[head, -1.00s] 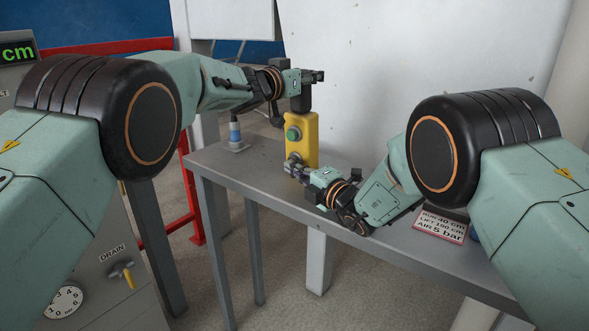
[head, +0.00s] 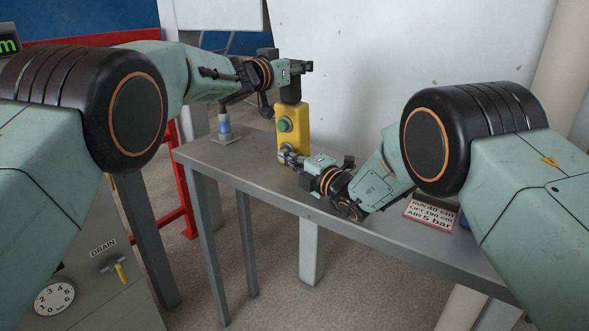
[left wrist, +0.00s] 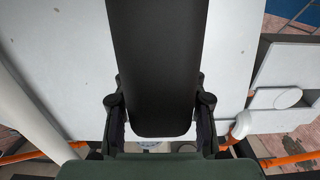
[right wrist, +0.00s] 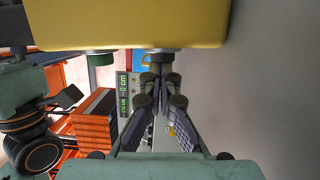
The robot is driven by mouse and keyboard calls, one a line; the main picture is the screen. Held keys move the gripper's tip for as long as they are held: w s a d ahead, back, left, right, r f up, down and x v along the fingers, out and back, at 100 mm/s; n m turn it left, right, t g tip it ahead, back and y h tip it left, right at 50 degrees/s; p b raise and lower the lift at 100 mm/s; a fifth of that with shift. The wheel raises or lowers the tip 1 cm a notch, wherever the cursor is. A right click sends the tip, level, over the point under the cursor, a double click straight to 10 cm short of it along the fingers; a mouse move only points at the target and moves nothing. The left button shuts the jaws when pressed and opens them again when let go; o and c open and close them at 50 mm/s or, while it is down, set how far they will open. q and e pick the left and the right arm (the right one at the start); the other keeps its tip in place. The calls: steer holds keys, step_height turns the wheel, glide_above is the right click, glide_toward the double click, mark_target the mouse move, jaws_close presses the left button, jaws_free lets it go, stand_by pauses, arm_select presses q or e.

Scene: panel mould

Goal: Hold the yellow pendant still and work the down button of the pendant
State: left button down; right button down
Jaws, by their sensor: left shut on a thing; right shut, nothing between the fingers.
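The yellow pendant (head: 295,130) stands upright above the grey table, with a green button (head: 284,125) on its face. My left gripper (head: 290,78) is shut on the black top part of the pendant; that black part (left wrist: 155,60) fills the middle of the left wrist view. My right gripper (head: 285,156) is shut and empty, with its fingertips at the lower part of the pendant's face. In the right wrist view, a grey button (right wrist: 160,55) lies just beyond the closed fingertips, beside the green one; I cannot tell whether they touch it.
The grey table (head: 225,165) runs under both grippers. A blue and white cone-like object (head: 224,128) stands at its left end. A lettered sign (head: 430,213) lies to the right. A red frame (head: 172,185) and a panel with a drain valve (head: 117,268) are at the left.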

steer(key=s+a, duration=0.2)
steer(key=s, duration=0.1)
steer(key=shift+s+f, duration=0.1)
steer(key=shift+s, duration=0.1)
steer(key=v, duration=0.9)
steer(key=shift+s+d, duration=0.2)
arm_select(q)
steer(key=shift+f, duration=0.45)
steer(key=c, duration=1.5)
jaws_free()
steer(key=o, duration=0.5)
steer(key=shift+w, duration=0.2)
steer(key=shift+c, duration=0.2)
arm_select(e)
steer(key=shift+w+f, duration=0.15)
steer(key=shift+w, duration=0.05)
arm_select(q)
steer(key=o, duration=0.3)
steer(key=shift+s+r, duration=0.2)
steer(key=shift+r, duration=0.15)
arm_select(e)
steer(key=shift+s, duration=0.2)
arm_select(q)
steer(key=shift+o, duration=0.2)
steer(key=shift+w, duration=0.15)
arm_select(e)
steer(key=shift+w, duration=0.15)
